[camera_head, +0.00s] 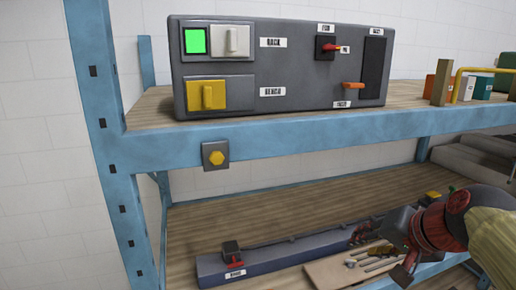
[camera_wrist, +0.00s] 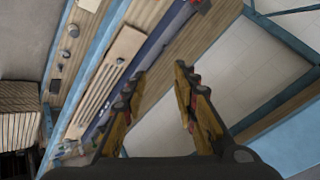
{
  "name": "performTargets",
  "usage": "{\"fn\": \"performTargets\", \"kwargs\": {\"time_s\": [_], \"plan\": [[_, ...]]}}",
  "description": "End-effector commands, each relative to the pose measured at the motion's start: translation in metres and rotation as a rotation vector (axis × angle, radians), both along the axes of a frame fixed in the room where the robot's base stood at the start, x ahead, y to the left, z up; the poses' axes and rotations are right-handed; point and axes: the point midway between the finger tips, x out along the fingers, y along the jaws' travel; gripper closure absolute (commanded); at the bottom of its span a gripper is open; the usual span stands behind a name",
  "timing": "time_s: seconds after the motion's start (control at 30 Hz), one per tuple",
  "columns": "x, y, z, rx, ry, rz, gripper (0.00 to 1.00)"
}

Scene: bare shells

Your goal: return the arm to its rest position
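My gripper (camera_head: 383,252) is at the lower right in the head view, in front of the lower shelf (camera_head: 200,225) of a blue rack. Its two fingers are spread apart. In the wrist view my gripper (camera_wrist: 159,74) is also open, and I see nothing between its fingers. My arm comes in from the right edge of the head view, so it is extended towards the rack. The gripper overlaps a grooved wooden board (camera_head: 330,277) in the head view; I cannot tell the gap. The board also shows left of the fingers in the wrist view (camera_wrist: 105,80).
A grey control box (camera_head: 280,95) with switches and a green light stands on the upper shelf. A yellow button (camera_head: 216,157) sits on the blue front beam. A long dark bar (camera_head: 275,257) with a red-handled switch (camera_head: 234,257) lies on the lower shelf. A blue post (camera_head: 105,130) stands left.

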Motion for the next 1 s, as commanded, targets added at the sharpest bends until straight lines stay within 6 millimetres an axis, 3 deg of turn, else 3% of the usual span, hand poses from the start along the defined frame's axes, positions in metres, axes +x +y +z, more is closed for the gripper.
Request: {"fn": "performTargets", "kwargs": {"time_s": [0.03, 0.1, 0.3, 0.43, 0.57, 1.0], "plan": [[-0.019, 0.005, -0.037, -0.055, 0.038, 0.038, 0.71], [-0.044, 0.008, -0.080, -0.134, 0.093, 0.093, 0.71], [-0.120, 0.014, -0.199, -0.357, 0.221, 0.265, 0.71], [-0.155, 0.021, -0.260, -0.453, 0.251, 0.355, 0.71], [-0.168, 0.034, -0.287, -0.477, 0.226, 0.406, 0.71], [-0.168, 0.046, -0.293, -0.485, 0.190, 0.443, 0.71]]}}
